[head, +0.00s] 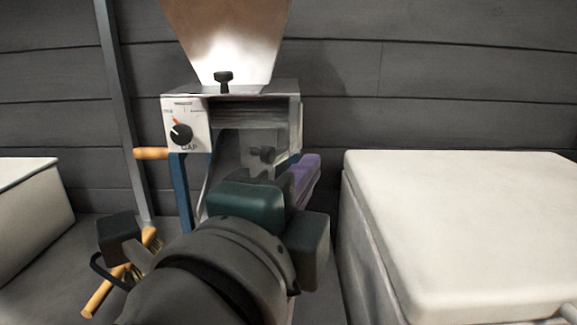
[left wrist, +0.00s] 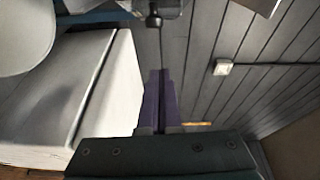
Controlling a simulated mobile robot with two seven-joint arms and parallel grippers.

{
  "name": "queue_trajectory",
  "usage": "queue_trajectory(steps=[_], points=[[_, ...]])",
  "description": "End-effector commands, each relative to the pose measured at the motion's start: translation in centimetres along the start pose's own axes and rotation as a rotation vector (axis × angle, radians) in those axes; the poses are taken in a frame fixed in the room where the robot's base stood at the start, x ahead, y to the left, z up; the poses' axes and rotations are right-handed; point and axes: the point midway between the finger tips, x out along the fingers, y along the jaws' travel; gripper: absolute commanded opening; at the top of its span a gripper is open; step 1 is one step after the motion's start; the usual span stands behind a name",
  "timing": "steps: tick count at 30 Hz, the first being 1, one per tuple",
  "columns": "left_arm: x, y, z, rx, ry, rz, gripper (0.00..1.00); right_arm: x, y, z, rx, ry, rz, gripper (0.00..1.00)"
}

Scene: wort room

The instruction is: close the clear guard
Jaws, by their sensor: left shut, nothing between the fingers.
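The mill (head: 290,108) stands against the back wall with a hopper on top. Its clear guard (head: 228,165) appears as a faint see-through panel at the front opening, below the dial; its lower part is hidden behind my arm, and I cannot tell its exact angle. A dark knob (head: 262,155) shows in the opening; I cannot tell whether it belongs to the guard. My left gripper (head: 306,165) has purple fingers, shut and empty, at the mill's lower right side. In the left wrist view the fingers (left wrist: 159,88) lie together, touching nothing visible. My right gripper is not in view.
A large white-topped chest (head: 460,225) stands close on the right. Another pale box (head: 28,210) is at the left edge. A wooden-handled brush (head: 105,292) lies on the floor at left. A metal post (head: 122,110) rises left of the mill.

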Motion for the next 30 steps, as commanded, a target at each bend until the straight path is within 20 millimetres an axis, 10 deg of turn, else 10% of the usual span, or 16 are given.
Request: queue_trajectory(steps=[30], points=[[1.4,-0.1,5.2,0.003,0.019,0.004,0.00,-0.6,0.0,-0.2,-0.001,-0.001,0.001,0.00]])
